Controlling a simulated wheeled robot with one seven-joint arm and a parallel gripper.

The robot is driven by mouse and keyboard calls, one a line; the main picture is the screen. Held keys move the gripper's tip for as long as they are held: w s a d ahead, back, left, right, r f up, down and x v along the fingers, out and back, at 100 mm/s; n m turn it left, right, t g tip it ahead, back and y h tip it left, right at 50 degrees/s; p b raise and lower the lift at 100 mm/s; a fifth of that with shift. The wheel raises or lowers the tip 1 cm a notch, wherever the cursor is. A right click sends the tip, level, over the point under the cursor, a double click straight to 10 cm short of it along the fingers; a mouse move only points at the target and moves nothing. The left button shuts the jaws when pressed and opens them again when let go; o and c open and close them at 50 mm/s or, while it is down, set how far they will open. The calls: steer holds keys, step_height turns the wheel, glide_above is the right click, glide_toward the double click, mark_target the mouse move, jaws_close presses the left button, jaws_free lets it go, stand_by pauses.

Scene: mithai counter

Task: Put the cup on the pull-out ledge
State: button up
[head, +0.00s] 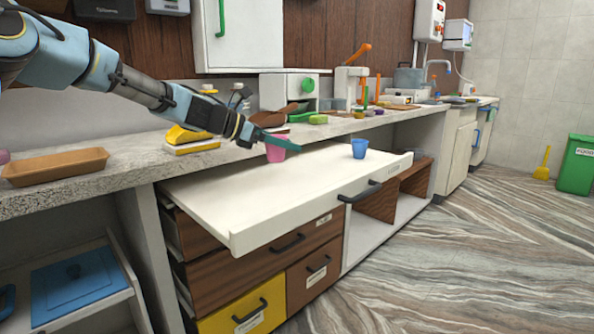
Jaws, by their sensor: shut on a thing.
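The pull-out ledge (250,195) is a white board drawn out from under the stone counter, above wooden drawers. My arm reaches in from the upper left. My gripper (283,143), with teal fingers, is shut on a pink cup (277,154) at the back part of the ledge. The fingers cover part of the cup's upper side. The cup looks upright; I cannot tell whether its base touches the ledge. A blue cup (359,149) stands upright on the ledge to the right, apart from the gripper.
The ledge's front and middle are clear. A brown tray (55,167) and a yellow item (188,135) lie on the counter (130,165) at left. Several utensils and devices crowd the counter behind. A green bin (577,165) stands far right.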

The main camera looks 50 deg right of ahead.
step_height(320, 180, down, 7)
steer(key=shift+f+b, duration=0.1)
steer(key=shift+b, duration=0.3)
steer(key=o, duration=1.3)
steer(key=shift+c, duration=0.2)
steer(key=v, duration=1.2)
steer(key=shift+a+f, duration=0.1)
steer(key=shift+s+a, duration=0.1)
